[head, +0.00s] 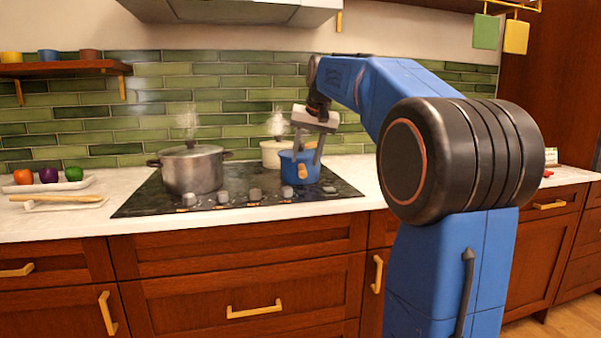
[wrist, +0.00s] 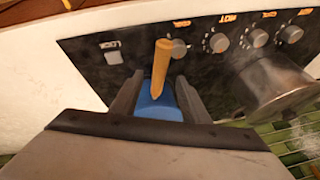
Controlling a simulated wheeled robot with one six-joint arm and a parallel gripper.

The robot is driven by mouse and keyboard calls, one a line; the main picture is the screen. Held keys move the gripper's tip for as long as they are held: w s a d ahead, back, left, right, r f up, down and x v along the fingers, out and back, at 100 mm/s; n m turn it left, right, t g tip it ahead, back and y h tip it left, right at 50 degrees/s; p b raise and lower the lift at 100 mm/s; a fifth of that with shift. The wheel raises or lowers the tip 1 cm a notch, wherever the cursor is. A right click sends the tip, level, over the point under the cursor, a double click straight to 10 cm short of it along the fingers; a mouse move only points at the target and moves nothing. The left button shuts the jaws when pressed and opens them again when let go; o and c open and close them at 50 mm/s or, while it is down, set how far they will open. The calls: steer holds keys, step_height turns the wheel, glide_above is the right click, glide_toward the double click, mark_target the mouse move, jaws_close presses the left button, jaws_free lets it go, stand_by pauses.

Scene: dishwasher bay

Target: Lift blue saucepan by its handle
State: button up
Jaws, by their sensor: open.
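The blue saucepan (head: 312,172) stands on the front right of the black cooktop. Its tan handle (head: 302,171) points toward the front edge. My gripper (head: 307,168) is open and points down over the saucepan, one finger on each side of it in the picture. In the wrist view the blue body (wrist: 158,106) shows between my two open fingers (wrist: 159,80). The handle (wrist: 160,68) runs up the picture between and beyond the fingertips, toward the knobs. I see gaps beside the handle, and the jaws are not closed on it. My gripper hides part of the pan.
A steaming steel pot (head: 193,170) stands left on the cooktop (head: 150,203). A cream pot (head: 270,154) steams just behind the blue saucepan. Several knobs (head: 222,197) line the front edge. A tray (head: 75,185) with vegetables sits at far left. The range hood (head: 240,12) hangs above.

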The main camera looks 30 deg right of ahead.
steer(key=x, duration=1)
steer(key=shift+f, duration=0.25)
jaws_close()
steer(key=shift+w+r, duration=0.1)
stand_by(1.1)
